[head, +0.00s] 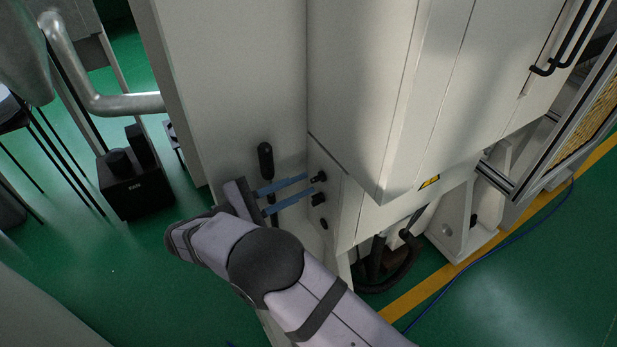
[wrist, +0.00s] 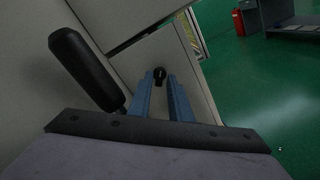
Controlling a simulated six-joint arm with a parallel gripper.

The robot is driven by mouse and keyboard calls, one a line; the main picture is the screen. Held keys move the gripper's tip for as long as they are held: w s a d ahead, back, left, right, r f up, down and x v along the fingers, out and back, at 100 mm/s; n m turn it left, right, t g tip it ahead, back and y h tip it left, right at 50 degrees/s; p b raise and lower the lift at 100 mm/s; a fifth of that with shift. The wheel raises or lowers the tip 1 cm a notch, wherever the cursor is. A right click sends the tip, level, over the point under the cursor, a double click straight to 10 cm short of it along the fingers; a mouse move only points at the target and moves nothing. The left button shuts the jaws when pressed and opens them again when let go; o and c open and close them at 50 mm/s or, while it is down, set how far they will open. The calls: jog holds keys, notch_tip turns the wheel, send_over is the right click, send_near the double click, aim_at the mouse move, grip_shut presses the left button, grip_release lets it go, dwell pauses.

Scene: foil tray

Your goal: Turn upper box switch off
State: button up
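The pale box (head: 336,190) has small black switches on its narrow side face. The upper switch (head: 320,177) is a dark knob by the fingertips of my gripper (head: 309,182). A second black switch (head: 318,199) sits just below it, and a smaller dark one (head: 324,224) lower still. In the wrist view, a black switch (wrist: 159,73) shows between the tips of my two blue fingers (wrist: 160,82). The fingers are apart, with a gap visible around the switch. I cannot tell whether they touch it, or its exact setting.
A black upright handle (head: 265,160) stands close beside my gripper; it also shows large in the wrist view (wrist: 86,68). The tall cabinet wall (head: 230,80) is behind it. A hose (head: 405,265) hangs under the box. Green floor is open at the lower right.

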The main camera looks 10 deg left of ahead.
aim_at(317, 179)
jog(key=shift+p+x, duration=0.45)
jog(key=shift+x, duration=1.05)
grip_shut()
jog(key=shift+n, duration=0.4)
jog(key=n+p, duration=0.2)
jog(key=n, duration=0.1)
jog(key=shift+a+r, duration=0.1)
jog(key=shift+w+n+p, duration=0.1)
jog(key=shift+n+p, duration=0.4)
jog(key=shift+n, duration=1.3)
